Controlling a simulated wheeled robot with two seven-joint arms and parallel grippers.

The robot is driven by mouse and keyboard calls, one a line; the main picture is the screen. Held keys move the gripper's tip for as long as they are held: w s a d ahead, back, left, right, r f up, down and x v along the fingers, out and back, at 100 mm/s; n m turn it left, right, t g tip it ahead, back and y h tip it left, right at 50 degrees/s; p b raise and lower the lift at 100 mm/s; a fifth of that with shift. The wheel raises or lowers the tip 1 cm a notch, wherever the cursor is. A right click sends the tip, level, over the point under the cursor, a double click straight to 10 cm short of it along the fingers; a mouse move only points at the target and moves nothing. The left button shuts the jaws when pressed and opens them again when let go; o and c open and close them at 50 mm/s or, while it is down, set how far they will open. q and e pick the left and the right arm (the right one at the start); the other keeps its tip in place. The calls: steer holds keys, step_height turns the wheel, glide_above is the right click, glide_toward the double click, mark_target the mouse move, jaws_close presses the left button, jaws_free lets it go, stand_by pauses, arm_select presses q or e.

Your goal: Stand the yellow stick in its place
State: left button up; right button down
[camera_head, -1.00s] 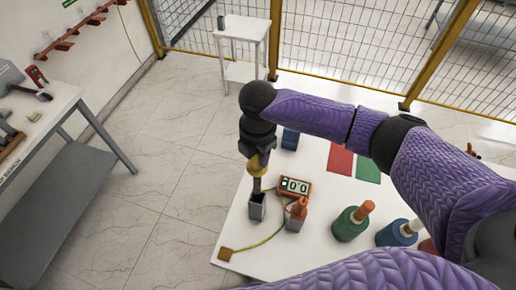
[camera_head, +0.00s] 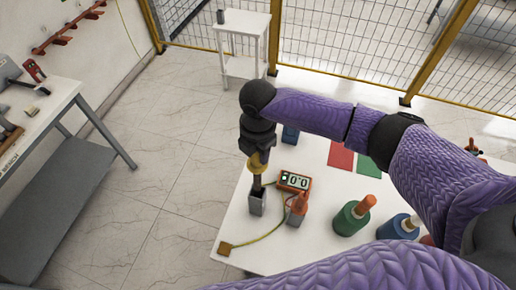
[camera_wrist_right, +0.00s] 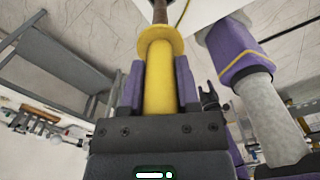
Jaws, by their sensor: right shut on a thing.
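The yellow stick (camera_head: 256,165) has a yellow handle with a flange and a thin brown shaft. My right gripper (camera_wrist_right: 159,85) is shut on its handle, with purple fingers on both sides in the right wrist view. In the head view the stick hangs upright, shaft down, over a grey square holder (camera_head: 257,204) on the white table. The shaft's lower end is at the holder's open top; I cannot tell how far inside it is. A similar red stick (camera_head: 299,202) stands in a grey holder to the right.
An orange meter (camera_head: 294,181) with a display stands just behind the holders, with a yellow-green cable on the white table (camera_head: 285,255). Green (camera_head: 350,219) and blue (camera_head: 397,228) bushings stand to the right. A blue block (camera_head: 290,135) and red and green patches lie behind.

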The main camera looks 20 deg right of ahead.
mark_target(258, 182)
steer(key=shift+f+b, duration=5.2)
steer(key=shift+f, duration=2.25)
steer(key=shift+f+b, duration=0.35)
steer(key=shift+f, duration=0.2)
steer(key=shift+c, duration=1.2)
jaws_free()
